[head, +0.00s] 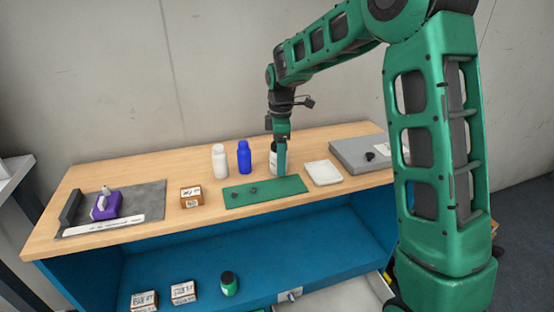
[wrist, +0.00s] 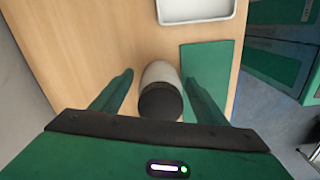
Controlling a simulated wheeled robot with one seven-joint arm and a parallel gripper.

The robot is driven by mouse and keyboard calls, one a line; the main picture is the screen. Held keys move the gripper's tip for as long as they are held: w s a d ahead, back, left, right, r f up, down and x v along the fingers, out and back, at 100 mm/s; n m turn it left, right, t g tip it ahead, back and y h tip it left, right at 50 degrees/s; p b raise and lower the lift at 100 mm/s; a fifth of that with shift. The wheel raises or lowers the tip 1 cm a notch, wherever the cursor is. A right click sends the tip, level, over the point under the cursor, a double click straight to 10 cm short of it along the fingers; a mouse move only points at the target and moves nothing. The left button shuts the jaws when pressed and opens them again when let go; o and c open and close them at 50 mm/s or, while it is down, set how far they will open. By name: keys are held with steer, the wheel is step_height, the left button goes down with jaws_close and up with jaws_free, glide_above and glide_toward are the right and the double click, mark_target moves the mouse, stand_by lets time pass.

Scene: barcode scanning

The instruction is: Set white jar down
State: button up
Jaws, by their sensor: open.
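The white jar with a black lid (wrist: 160,74) stands upright on the wooden tabletop in the wrist view, between the two fingers of my gripper. My gripper (head: 281,168) points down over the jar, with its fingers spread and a visible gap on each side of it. In the head view the white jar (head: 273,160) is partly hidden behind my gripper. It stands at the back edge of the green mat (head: 285,187), which lies beside it in the wrist view.
A white bottle (head: 220,161) and a blue bottle (head: 244,158) stand left of the jar. A small box (head: 191,197) is by the mat. A white tray (head: 323,173) and grey case (head: 352,153) are right.

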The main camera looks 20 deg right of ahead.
steer(key=shift+f, duration=0.35)
steer(key=c, duration=1.4)
steer(key=shift+o, duration=0.2)
